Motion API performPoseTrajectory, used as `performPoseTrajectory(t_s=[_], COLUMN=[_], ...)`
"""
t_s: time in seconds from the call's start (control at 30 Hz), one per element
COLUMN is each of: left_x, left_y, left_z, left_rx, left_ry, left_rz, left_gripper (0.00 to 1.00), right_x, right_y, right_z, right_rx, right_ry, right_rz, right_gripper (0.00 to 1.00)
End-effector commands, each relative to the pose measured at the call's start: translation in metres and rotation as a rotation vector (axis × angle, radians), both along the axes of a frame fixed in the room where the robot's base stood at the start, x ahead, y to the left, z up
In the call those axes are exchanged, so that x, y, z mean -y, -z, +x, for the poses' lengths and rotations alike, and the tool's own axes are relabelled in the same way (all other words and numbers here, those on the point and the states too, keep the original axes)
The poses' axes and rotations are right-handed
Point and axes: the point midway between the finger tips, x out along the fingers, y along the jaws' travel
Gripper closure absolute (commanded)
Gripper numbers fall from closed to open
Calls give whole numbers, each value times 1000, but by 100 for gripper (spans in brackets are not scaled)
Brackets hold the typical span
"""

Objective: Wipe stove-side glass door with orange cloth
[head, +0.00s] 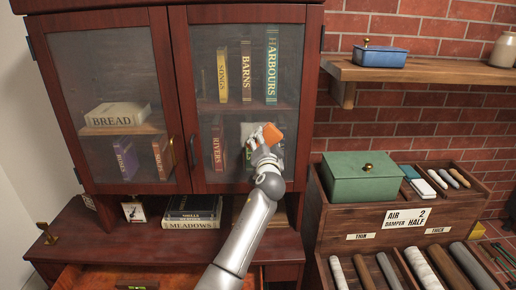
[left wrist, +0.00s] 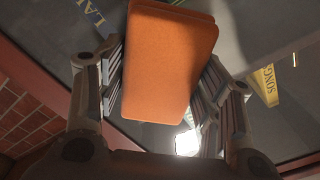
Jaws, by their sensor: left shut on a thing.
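The orange cloth (head: 272,134) is a folded pad in my left gripper (head: 262,137), in front of the right-hand glass door (head: 205,60) of the dark red cabinet. In the left wrist view the cloth (left wrist: 168,62) sits between both fingers of the left gripper (left wrist: 165,85), which are shut on it. The glass fills the background there. I cannot tell whether the cloth touches the glass. The left-hand glass door (head: 100,60) is also shut. The gripper hides part of the books behind the glass. My right gripper is not in view.
A wooden wall shelf (head: 430,72) with a blue box (head: 379,56) is at the right. Below it, a green box (head: 359,178) stands on a wooden rack (head: 335,222) holding several rods. Books (head: 192,212) and an open drawer (head: 90,277) lie below the doors.

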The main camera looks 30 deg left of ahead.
Motion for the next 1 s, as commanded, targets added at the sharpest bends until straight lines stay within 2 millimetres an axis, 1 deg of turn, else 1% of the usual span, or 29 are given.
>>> performPoseTrajectory(t_s=[0.17,0.4,0.57,0.67,0.87,1.0], left_x=[8,25,31,33,27,16], left_y=[2,2,0,-1,-2,-3], left_z=[6,19,23,22,18,12], left_rx=[2,2,2,2,0,0], left_ry=[1,1,1,1,0,-2], left_rz=[0,-1,0,-1,0,2], left_gripper=[62,62,62,62,62,62], right_x=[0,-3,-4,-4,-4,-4], right_y=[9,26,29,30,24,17], right_z=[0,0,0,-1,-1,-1], right_rx=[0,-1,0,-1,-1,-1], right_ry=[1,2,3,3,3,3], right_rz=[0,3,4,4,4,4], right_gripper=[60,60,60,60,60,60])
